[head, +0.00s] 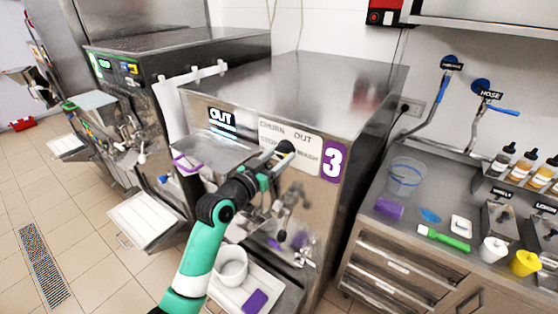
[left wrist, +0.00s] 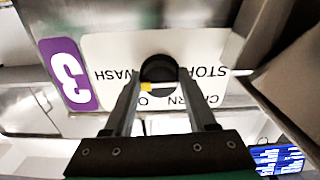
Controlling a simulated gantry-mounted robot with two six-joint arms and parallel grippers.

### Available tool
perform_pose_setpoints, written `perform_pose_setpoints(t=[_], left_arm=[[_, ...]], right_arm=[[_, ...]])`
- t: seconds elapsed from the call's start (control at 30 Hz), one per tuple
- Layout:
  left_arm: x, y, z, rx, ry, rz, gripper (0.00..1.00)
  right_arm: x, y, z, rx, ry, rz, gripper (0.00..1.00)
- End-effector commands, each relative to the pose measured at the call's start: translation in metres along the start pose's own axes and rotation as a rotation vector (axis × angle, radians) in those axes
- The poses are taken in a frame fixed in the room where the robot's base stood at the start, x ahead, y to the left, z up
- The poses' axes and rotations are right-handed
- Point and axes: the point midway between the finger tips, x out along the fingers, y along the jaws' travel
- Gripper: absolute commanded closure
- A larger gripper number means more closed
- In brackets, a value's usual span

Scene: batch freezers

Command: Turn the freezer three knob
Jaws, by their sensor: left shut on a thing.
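Freezer three (head: 300,85) is a steel machine with a purple "3" label. Its front carries a white dial plate (head: 308,150) marked CHURN, OUT, STOP and WASH. My left gripper (head: 278,157) is at this plate, shut on the black round knob (head: 285,147). In the left wrist view, the knob (left wrist: 158,68) sits between the two fingers, and the plate appears upside down. The fingers and knob cover part of the lettering. My right gripper is not in view.
A purple-handled hopper lid or tray (head: 205,158) is left of the knob. Below are a spout, a white bucket (head: 231,266) and a drip tray. Another freezer (head: 160,60) stands left. A counter (head: 395,225) with a beaker, bottles and cups is at right.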

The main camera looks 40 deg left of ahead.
Motion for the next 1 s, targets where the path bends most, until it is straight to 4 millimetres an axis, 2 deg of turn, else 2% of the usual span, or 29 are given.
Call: perform_pose_setpoints(t=[0.03, 0.67, 0.7, 0.83, 1.0], left_arm=[[0.0004, -0.0006, 0.0072, 0.015, -0.014, 0.000, 0.98], [0.0004, -0.0008, 0.0067, 0.069, -0.016, 0.000, 0.98], [0.0004, -0.0008, 0.0067, 0.069, -0.016, 0.000, 0.38], [0.0003, -0.0007, 0.0049, 0.068, -0.012, 0.000, 0.14], [0.0002, -0.0006, 0.0029, 0.068, -0.007, 0.000, 0.13]], right_arm=[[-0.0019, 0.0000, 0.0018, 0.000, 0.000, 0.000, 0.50], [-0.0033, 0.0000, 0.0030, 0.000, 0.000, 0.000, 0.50], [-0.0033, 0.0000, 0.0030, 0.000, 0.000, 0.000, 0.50], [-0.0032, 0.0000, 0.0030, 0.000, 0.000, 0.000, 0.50], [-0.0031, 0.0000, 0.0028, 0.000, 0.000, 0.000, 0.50]])
